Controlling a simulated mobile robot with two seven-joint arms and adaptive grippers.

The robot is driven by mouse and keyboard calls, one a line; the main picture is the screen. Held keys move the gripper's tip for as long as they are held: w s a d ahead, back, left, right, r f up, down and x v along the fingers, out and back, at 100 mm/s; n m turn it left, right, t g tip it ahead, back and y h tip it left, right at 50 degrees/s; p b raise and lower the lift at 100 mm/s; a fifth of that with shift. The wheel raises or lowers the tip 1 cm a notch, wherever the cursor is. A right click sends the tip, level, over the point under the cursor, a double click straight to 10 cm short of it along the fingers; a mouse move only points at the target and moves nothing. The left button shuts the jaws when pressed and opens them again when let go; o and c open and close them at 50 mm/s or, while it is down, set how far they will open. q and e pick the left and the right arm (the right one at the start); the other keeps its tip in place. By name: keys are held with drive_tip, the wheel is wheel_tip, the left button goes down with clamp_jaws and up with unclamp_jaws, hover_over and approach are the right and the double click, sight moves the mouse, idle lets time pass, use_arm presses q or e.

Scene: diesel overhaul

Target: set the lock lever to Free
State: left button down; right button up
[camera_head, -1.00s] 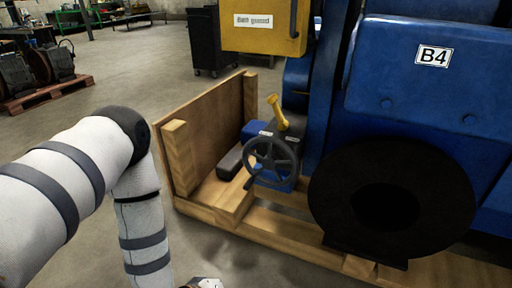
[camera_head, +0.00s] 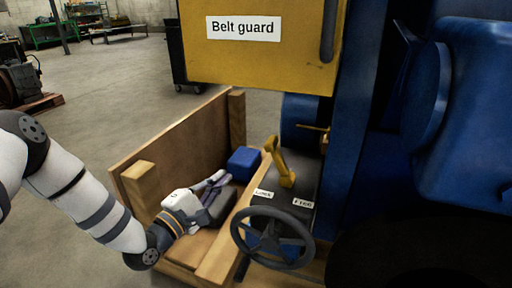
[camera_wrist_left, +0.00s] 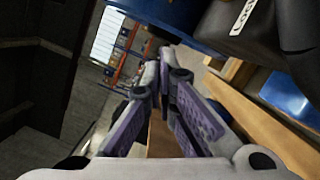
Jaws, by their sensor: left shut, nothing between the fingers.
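The yellow lock lever (camera_head: 277,160) stands on a dark box on the engine's side in the head view. Its upper end leans left, towards the side of the Lock label (camera_head: 263,194). The Free label (camera_head: 303,203) is to the right of the lever's foot. My left gripper (camera_head: 222,175) is shut and empty, low over the wooden crate, left of the lever and apart from it. Its closed fingers show in the left wrist view (camera_wrist_left: 166,58), with part of a Lock label at the top right. The lever cannot be made out there. My right gripper is not in view.
A dark handwheel (camera_head: 236,232) stands in front of the lever's box. The crate's wooden side wall (camera_head: 190,135) rises behind my gripper, with a blue block (camera_head: 243,161) inside. The yellow belt guard (camera_head: 262,60) hangs above. Open floor lies left.

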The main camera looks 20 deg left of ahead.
sight(279, 161)
use_arm(q)
drive_tip(key=w+d+r, duration=0.3)
drive_tip(key=w+d, duration=0.3)
drive_tip(key=w, duration=0.2)
drive_tip(key=shift+w, duration=0.4)
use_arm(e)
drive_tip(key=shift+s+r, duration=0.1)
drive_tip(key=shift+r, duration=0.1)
use_arm(q)
drive_tip(key=shift+d, duration=0.1)
